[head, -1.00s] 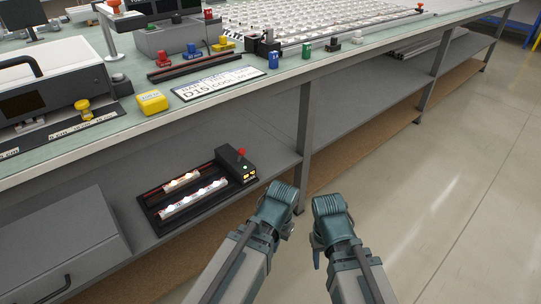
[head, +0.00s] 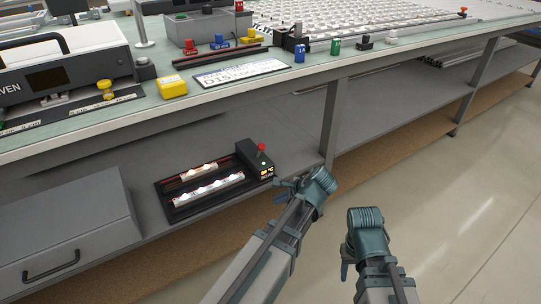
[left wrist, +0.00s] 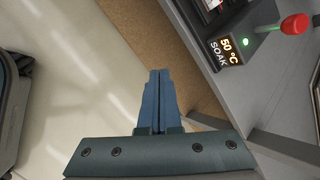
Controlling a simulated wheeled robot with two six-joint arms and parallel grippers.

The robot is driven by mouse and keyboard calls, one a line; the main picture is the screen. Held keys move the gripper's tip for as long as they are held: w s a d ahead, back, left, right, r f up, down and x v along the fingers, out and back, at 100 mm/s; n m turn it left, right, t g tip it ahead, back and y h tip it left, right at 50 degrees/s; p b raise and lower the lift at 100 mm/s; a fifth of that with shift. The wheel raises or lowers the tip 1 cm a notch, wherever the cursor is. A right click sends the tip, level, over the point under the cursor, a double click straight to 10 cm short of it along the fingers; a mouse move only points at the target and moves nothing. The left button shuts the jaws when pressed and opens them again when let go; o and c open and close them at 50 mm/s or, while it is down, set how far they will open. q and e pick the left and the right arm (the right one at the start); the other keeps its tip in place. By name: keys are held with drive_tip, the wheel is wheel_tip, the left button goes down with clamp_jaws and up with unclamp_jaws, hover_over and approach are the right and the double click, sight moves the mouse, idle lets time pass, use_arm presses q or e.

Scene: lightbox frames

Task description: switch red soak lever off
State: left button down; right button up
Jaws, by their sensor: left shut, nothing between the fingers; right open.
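The red soak lever (head: 262,147) stands up from the black end box (head: 247,157) of a small heated rack on the lower shelf. In the left wrist view its red knob (left wrist: 295,24) is at the upper right. A lit display (left wrist: 228,50) there reads 50 °C SOAK, and a green light (left wrist: 246,42) glows beside it. My left gripper (head: 282,184) is shut and empty, just right of the box and apart from the lever. Its closed blue fingers (left wrist: 160,76) show in the left wrist view. My right gripper (head: 345,268) is open, lower right, over the floor.
The rack (head: 165,190) holds lit tubes left of the box. A table leg (head: 329,125) stands right of it, and the bench top (head: 130,128) overhangs behind. A grey drawer unit (head: 60,225) is at the left. The floor at the right is clear.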

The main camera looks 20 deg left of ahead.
use_arm(q)
drive_tip(key=w+d+r+m+t+y, duration=0.3)
drive_tip(key=w+r+m, duration=0.4)
drive_tip(key=m, duration=0.3)
drive_tip(key=shift+r+t+y, duration=0.4)
drive_tip(key=shift+r+y, duration=0.4)
drive_tip(key=shift+w+a+f, duration=0.15)
use_arm(e)
drive_tip(key=shift+f, duration=0.1)
